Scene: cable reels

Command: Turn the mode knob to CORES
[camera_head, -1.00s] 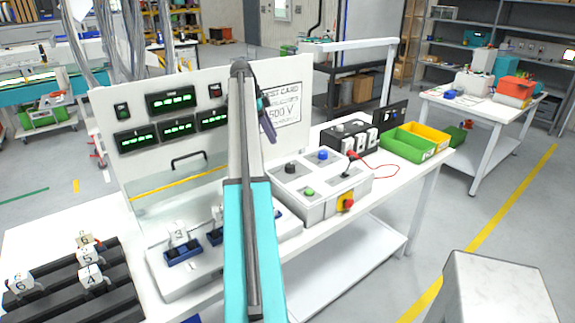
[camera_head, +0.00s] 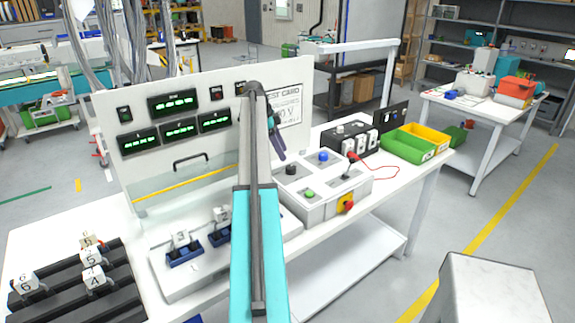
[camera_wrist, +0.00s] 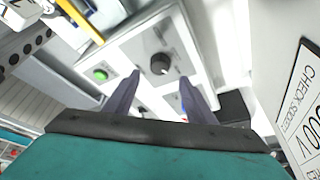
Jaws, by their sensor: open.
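A black round knob (camera_head: 291,170), which I take for the mode knob, stands on top of the grey-white control box (camera_head: 318,211). In the wrist view the knob (camera_wrist: 160,64) appears between my fingertips and a little beyond them, with clear room on both sides. Its mode markings are too small to read, so I cannot tell its setting. My gripper (camera_wrist: 160,80) is open and empty. In the head view my gripper (camera_head: 277,140) hangs above and slightly left of the knob, apart from it.
The box also carries a green button (camera_head: 309,194), a blue button (camera_head: 323,156), a small lever (camera_head: 346,184) and a red-and-yellow stop knob (camera_head: 347,204). The upright test panel (camera_head: 208,98) stands close behind my arm. Green and yellow bins (camera_head: 407,145) stand farther right.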

